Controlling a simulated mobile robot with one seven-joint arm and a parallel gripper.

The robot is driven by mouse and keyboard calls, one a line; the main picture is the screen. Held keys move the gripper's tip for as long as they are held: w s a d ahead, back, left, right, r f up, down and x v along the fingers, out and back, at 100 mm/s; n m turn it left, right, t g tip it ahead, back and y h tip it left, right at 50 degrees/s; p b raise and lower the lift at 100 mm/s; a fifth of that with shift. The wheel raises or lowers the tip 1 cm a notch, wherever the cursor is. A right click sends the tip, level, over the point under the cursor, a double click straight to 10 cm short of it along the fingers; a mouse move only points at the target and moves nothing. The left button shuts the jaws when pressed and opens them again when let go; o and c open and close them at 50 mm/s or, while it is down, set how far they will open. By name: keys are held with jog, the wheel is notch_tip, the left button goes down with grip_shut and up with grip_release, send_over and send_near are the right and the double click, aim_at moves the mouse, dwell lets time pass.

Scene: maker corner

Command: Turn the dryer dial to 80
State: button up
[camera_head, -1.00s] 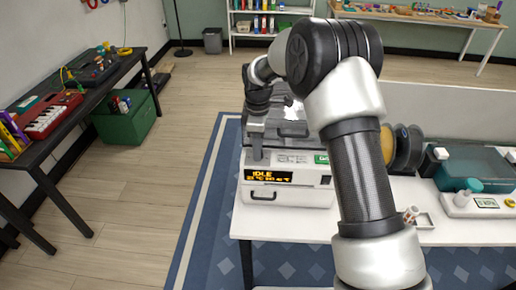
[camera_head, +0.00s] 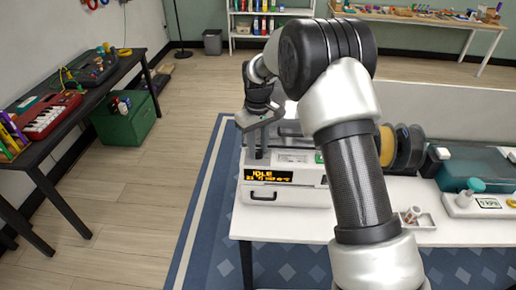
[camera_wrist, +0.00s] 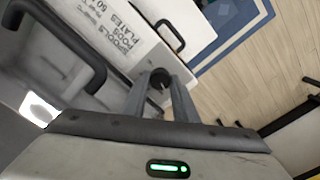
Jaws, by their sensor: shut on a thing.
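The dryer (camera_head: 310,197) is a white box on the white table, with an orange display (camera_head: 268,175) that reads IDLE above a smaller line too blurred to read. My gripper (camera_head: 259,153) points down at the dryer's top, near its front left corner. In the wrist view my gripper (camera_wrist: 167,98) has its two grey fingers on either side of a small dark round dial (camera_wrist: 158,80) and is shut on it. The fingers cover part of the dial, and its pointer and scale cannot be read. A printed label (camera_wrist: 108,30) lies beside it.
A dark handle (camera_wrist: 70,45) rises close to my gripper in the wrist view. Spools (camera_head: 405,147), a small tray (camera_head: 418,220) and a teal-lidded box (camera_head: 480,168) stand to the right. Open floor lies left of the table.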

jog(key=m, duration=0.4)
jog(key=shift+r+m, duration=0.1)
jog(key=shift+m, duration=0.2)
jog(key=m, duration=0.3)
jog(key=shift+m, duration=0.3)
jog(key=m, duration=0.3)
jog(key=shift+m, duration=0.3)
jog(key=m, duration=0.3)
jog(key=shift+m, duration=0.3)
jog(key=m+p, duration=0.1)
jog(key=m, duration=0.2)
jog(key=shift+m, duration=0.4)
jog(key=m+p, duration=0.1)
jog(key=m, duration=0.2)
jog(key=shift+m, duration=0.3)
jog(key=m, duration=0.3)
jog(key=shift+r+p, duration=0.1)
jog(key=shift+p, duration=0.3)
jog(key=shift+m+p, duration=0.4)
jog(key=shift+m, duration=1.4)
